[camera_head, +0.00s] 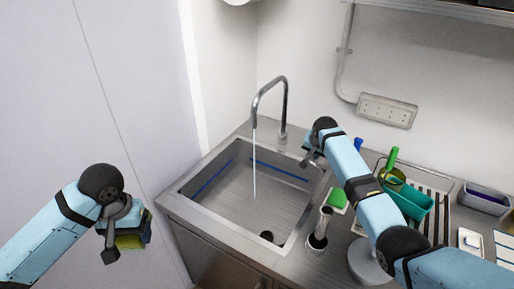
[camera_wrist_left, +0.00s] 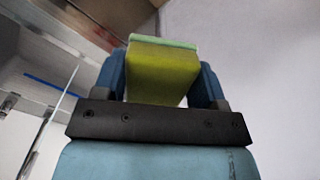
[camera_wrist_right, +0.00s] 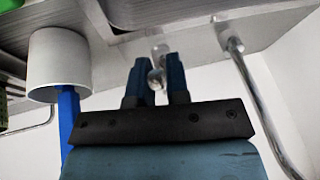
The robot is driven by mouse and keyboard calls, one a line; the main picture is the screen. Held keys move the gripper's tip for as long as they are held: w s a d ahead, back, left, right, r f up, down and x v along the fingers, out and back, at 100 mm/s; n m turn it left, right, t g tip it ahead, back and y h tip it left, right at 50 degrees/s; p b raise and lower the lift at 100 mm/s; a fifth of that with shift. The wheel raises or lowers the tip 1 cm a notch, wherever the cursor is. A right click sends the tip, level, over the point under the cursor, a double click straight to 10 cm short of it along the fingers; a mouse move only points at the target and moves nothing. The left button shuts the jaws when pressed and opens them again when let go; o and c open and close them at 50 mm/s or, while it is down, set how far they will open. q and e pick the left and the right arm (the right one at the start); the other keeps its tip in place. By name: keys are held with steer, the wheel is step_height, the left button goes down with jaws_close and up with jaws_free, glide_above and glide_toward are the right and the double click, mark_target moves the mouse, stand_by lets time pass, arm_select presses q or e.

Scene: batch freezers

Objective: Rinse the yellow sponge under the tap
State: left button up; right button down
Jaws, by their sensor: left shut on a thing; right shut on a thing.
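The yellow sponge (camera_head: 131,241), with a green top layer, is held in my left gripper (camera_head: 128,236) in front of and left of the sink, outside its rim. The left wrist view shows the sponge (camera_wrist_left: 163,72) between both fingers. The tap (camera_head: 270,92) has a curved metal spout, and a thin stream of water (camera_head: 254,165) falls from it into the sink (camera_head: 215,190). My right gripper (camera_head: 311,150) is at the base of the tap, shut on a small metal part, apparently the tap lever (camera_wrist_right: 158,68). My fingers partly hide this part.
The sink basin is clear apart from the water. A wall is at the left.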

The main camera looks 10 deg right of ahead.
steer(key=c, duration=1.1)
jaws_free()
steer(key=v, duration=1.2)
steer(key=shift+b, duration=0.35)
steer(key=shift+f, duration=0.1)
